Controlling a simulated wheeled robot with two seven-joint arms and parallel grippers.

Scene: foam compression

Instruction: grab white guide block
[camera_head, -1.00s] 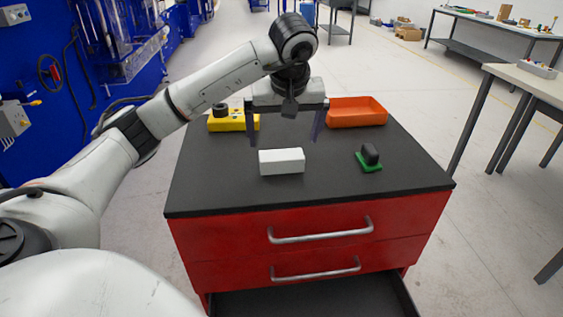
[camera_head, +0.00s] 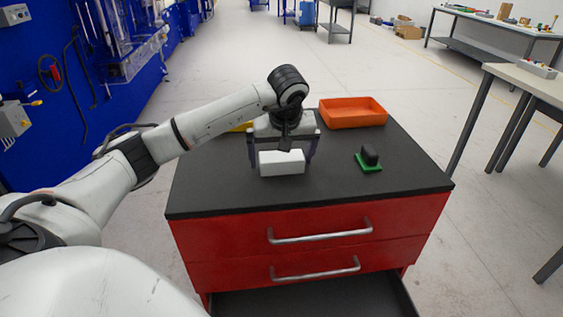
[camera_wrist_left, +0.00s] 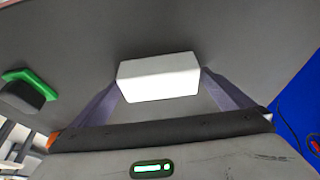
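The white guide block (camera_head: 282,163) lies on the black top of the red cabinet. My left gripper (camera_head: 281,167) is lowered over it, pointing down, with one finger at each end of the block. In the left wrist view the block (camera_wrist_left: 158,78) lies between the tips of the two fingers (camera_wrist_left: 161,82). The fingers look open, with the block not clearly gripped; whether either finger touches it is hard to tell. My right gripper is not in view.
A green base with a dark rounded piece (camera_head: 369,158) stands to the right of the block. An orange tray (camera_head: 352,112) is at the back right. A yellow item (camera_head: 243,127) is mostly hidden behind my left arm. The front of the cabinet top (camera_head: 300,198) is clear.

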